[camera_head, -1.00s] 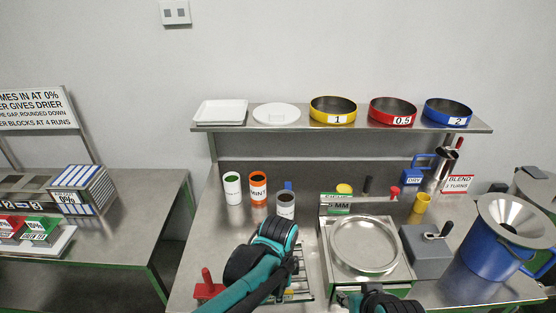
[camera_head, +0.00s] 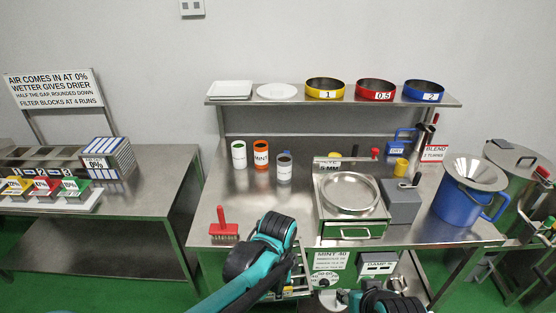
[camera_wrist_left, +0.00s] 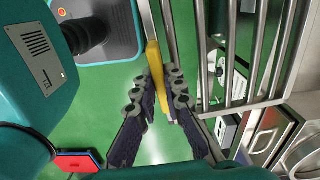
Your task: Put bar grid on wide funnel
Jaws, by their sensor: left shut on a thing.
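My left gripper (camera_wrist_left: 165,88) is shut on the yellow handle (camera_wrist_left: 154,62) of the bar grid, a steel frame of parallel bars (camera_wrist_left: 200,40). In the head view the bar grid (camera_head: 302,275) shows partly behind my left arm, just in front of the bench's front edge. The wide funnel (camera_head: 476,172) appears to be the flared steel cone on top of the blue vessel at the bench's right end, well apart from the grid. My right gripper is at the bottom edge of the head view, where only its dark body shows and its fingers are hidden.
The steel bench (camera_head: 215,195) holds a red brush (camera_head: 222,228), several cans, a sieve box with round pan (camera_head: 350,193) and a grey box (camera_head: 403,203). A shelf (camera_head: 300,101) behind carries trays and coloured rings. A steel drum (camera_head: 515,165) stands right of the funnel.

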